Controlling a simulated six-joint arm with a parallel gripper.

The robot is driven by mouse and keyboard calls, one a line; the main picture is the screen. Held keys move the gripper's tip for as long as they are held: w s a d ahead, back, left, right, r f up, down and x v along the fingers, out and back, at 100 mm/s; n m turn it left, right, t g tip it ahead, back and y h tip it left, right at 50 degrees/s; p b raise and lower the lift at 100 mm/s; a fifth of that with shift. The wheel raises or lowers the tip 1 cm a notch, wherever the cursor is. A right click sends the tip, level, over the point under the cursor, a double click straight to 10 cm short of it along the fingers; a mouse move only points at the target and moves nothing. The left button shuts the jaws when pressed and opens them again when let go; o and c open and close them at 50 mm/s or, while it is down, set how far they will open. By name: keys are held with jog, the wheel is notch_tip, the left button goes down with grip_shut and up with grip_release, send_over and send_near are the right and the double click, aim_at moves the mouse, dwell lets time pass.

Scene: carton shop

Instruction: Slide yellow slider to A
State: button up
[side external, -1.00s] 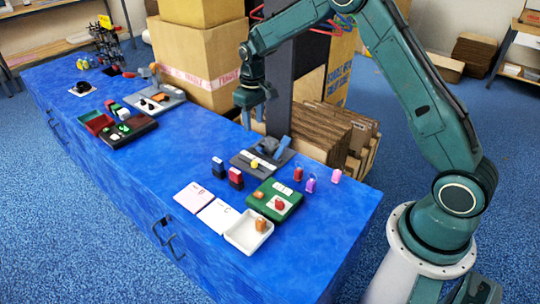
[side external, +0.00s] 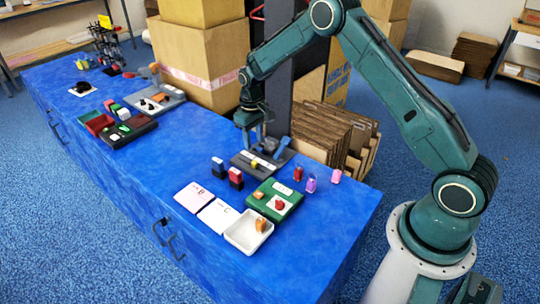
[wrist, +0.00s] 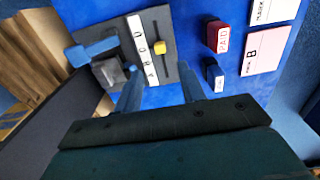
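The yellow slider (wrist: 160,47) is a small block on a dark grey board (wrist: 165,67), beside a white strip (wrist: 143,45) with letters. The letter at the strip's end nearest my gripper looks like A; the slider stands further along, near the middle letters. In the side view the slider (side external: 254,163) is small and close below my gripper (side external: 257,147). In the wrist view my gripper (wrist: 160,90) is open, its two fingers apart with nothing between them. The fingers appear above the board's near end, apart from the slider.
A blue lever (wrist: 92,48) with a grey block stands on the board's left side. A red PAID stamp (wrist: 218,38) and a dark stamp (wrist: 213,74) stand to the right. A green board (side external: 286,204) and white tray (side external: 236,239) lie nearer the table's front.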

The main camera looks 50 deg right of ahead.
aim_at(254, 162)
notch_tip(254, 162, down, 9)
jog(key=shift+f, duration=0.1)
dwell(0.4)
jog(key=shift+c, duration=0.4)
grip_shut()
